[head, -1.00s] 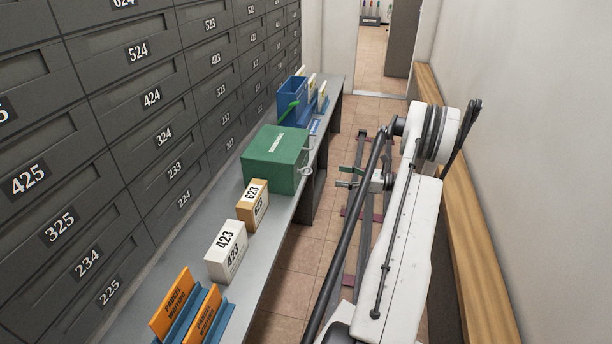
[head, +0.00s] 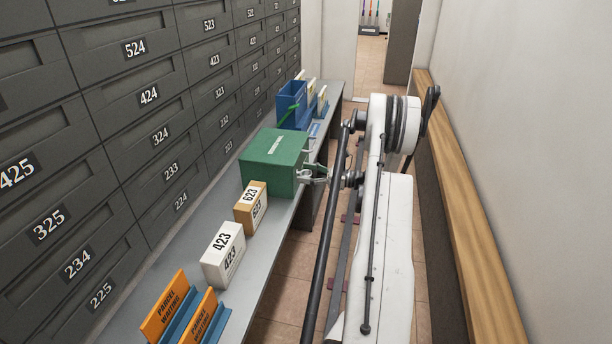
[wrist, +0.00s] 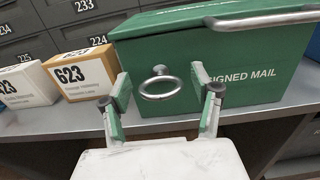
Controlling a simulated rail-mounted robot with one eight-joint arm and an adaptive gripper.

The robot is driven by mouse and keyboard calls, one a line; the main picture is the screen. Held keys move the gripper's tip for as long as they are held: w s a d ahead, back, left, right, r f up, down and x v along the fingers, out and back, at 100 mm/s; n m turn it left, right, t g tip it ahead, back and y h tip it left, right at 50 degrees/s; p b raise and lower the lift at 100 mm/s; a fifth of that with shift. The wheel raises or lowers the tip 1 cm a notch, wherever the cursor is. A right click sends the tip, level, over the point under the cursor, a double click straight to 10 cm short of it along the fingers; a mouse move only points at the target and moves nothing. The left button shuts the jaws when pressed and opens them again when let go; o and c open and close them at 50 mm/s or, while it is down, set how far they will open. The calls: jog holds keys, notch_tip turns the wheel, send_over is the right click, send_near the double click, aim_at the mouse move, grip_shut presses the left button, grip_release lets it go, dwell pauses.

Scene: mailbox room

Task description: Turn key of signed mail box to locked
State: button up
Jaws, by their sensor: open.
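The green signed mail box (head: 272,160) stands on the grey shelf. In the wrist view its front (wrist: 205,75) fills the upper right, with the words SIGNED MAIL on it. The key (wrist: 160,86), with a round metal ring bow, sticks out of the front's left part. My gripper (wrist: 163,105) is open. Its two green-padded fingers stand on either side of the key ring, with gaps showing between pads and ring. In the head view my gripper (head: 316,172) is right at the box's front; the key is hard to tell apart from it there.
An orange-tan 623 parcel (head: 250,207) and a white 423 parcel (head: 223,255) stand left of the box in the wrist view. A blue container (head: 292,105) is behind it in the head view. Dark numbered lockers (head: 150,95) line the wall. A metal handle bar (wrist: 262,20) crosses the box's top edge.

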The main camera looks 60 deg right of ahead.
jog(key=shift+c, duration=0.3)
jog(key=c, duration=1.1)
jog(key=shift+n, duration=0.3)
jog(key=n, duration=0.3)
jog(key=shift+a+n, duration=0.1)
jog(key=shift+n, duration=0.2)
jog(key=n, duration=0.4)
jog(key=shift+n, duration=0.3)
jog(key=n, duration=0.4)
jog(key=shift+a+f, duration=0.1)
jog(key=n, duration=0.5)
